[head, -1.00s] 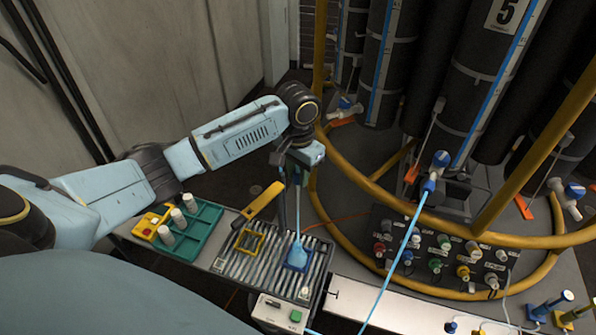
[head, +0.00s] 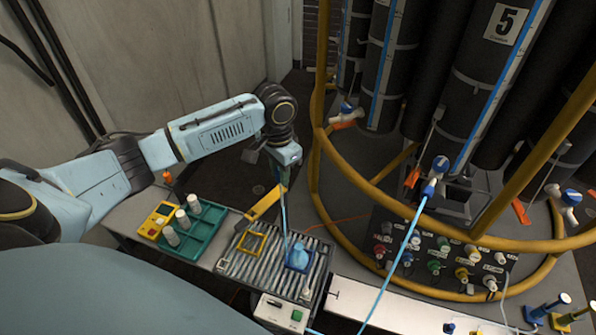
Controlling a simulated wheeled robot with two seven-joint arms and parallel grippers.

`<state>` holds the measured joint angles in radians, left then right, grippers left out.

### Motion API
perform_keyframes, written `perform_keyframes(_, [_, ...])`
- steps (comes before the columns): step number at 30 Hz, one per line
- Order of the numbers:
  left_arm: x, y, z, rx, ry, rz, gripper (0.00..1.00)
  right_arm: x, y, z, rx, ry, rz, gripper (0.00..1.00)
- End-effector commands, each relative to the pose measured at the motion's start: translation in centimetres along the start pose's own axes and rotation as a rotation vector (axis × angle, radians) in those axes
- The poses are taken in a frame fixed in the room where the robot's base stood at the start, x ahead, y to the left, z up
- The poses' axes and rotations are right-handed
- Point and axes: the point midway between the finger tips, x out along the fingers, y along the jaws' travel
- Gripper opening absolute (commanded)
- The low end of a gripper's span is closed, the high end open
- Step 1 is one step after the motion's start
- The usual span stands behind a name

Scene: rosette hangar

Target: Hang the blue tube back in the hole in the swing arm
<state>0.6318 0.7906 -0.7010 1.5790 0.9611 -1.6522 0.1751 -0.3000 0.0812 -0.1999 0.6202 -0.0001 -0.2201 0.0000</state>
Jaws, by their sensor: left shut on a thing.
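My left gripper (head: 280,179) points down above the far edge of the roller bench and is shut on the upper end of a thin light-blue tube (head: 284,216). The tube hangs nearly upright, its lower end close to the left of a light-blue flask-like piece (head: 298,256). I cannot tell whether they touch. The yellow swing arm (head: 265,204) slants just left of the tube; its hole is too small to make out. The tube appears beside the swing arm's upper end. My right gripper is not in view.
The light-blue piece sits in a blue square holder on the roller bench (head: 232,268). A yellow square frame (head: 250,244) and a green tray (head: 203,240) with white cylinders are to the left. A yellow rail (head: 318,190) curves close on the right.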

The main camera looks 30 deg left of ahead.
Motion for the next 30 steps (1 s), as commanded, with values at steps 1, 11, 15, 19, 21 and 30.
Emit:
perform_keyframes(1, [-0.3,-1.5,1.4,0.036,-0.006,-0.008,0.02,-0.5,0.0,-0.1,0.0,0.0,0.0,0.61])
perform_keyframes(11, [-1.2,-5.5,6.2,0.229,-0.006,0.002,0.02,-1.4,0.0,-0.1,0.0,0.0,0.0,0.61])
perform_keyframes(15, [-1.0,-5.8,6.7,0.247,-0.005,0.005,0.02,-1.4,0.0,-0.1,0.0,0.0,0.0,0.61])
perform_keyframes(19, [-0.1,-5.8,6.7,0.247,-0.006,0.005,0.02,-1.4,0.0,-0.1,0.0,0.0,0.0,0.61])
perform_keyframes(21, [0.5,-5.7,6.7,0.248,-0.007,0.005,0.02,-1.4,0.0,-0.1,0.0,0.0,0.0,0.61])
perform_keyframes(30, [2.3,-5.8,6.7,0.247,-0.005,0.004,0.02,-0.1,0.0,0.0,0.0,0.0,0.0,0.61])
